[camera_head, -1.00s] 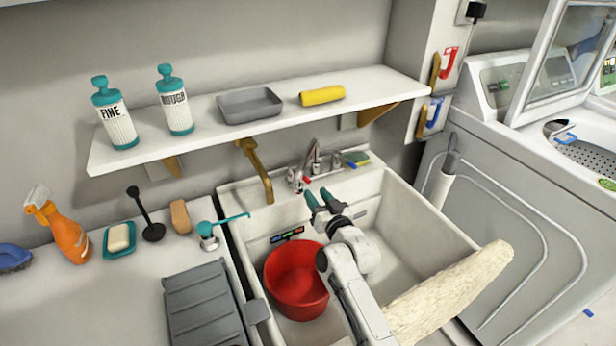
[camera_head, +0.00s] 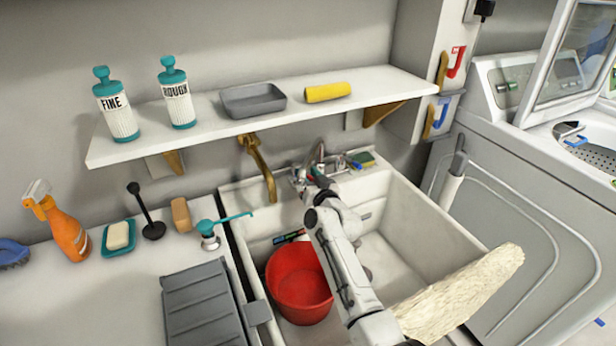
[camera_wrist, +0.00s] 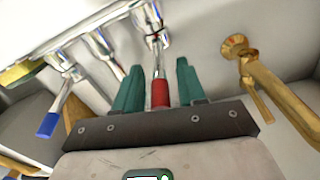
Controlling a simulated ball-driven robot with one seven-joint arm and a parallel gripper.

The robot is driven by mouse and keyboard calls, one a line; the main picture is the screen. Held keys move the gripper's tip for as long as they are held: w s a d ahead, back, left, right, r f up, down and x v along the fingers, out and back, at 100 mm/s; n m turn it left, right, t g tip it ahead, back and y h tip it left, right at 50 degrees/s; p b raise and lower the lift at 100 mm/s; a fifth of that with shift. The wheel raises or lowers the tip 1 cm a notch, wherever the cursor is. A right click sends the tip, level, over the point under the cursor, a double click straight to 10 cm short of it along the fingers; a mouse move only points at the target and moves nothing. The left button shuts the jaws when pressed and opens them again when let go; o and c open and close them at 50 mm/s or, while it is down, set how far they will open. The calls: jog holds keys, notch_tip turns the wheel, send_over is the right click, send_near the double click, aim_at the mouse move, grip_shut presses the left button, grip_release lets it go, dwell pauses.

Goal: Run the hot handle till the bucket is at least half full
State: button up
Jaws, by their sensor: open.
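The red hot handle (camera_wrist: 160,93) lies between the two teal fingers of my gripper (camera_wrist: 159,68) in the wrist view. The fingers are open, one on each side of it; contact cannot be told. The blue handle (camera_wrist: 47,124) hangs to the left there. In the head view my gripper (camera_head: 318,172) is at the chrome faucet (camera_head: 320,152) on the sink's back wall, and my arm hides much of the handles. The red bucket (camera_head: 300,272) stands upright in the sink (camera_head: 415,240), left of my arm. No water shows in it or running.
A brass pipe (camera_head: 259,168) comes down left of the faucet. A white shelf (camera_head: 220,130) hangs above. A sponge (camera_head: 362,159) lies on the back rim. A pale rough slab (camera_head: 465,295) leans over the sink's front right.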

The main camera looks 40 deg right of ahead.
jog(key=shift+c, duration=0.5)
grip_shut()
jog(key=shift+r, duration=0.1)
jog(key=shift+w+a+r+h+p, duration=0.1)
jog(key=shift+a+r+h+p, duration=0.2)
jog(key=shift+p, duration=0.9)
jog(key=m+h+p, duration=0.1)
jog(key=p, duration=0.2)
jog(key=shift+w+a+g, duration=0.1)
jog(key=shift+a+g, duration=0.05)
jog(key=shift+g, duration=0.25)
jog(key=shift+m+h+p, duration=0.3)
jog(key=shift+h+p, duration=0.2)
jog(key=shift+p, duration=0.15)
jog(key=shift+a+f+m+g+h+p, duration=0.15)
jog(key=shift+f+m+g+h+p, duration=0.15)
jog(key=shift+g+h+p, duration=0.1)
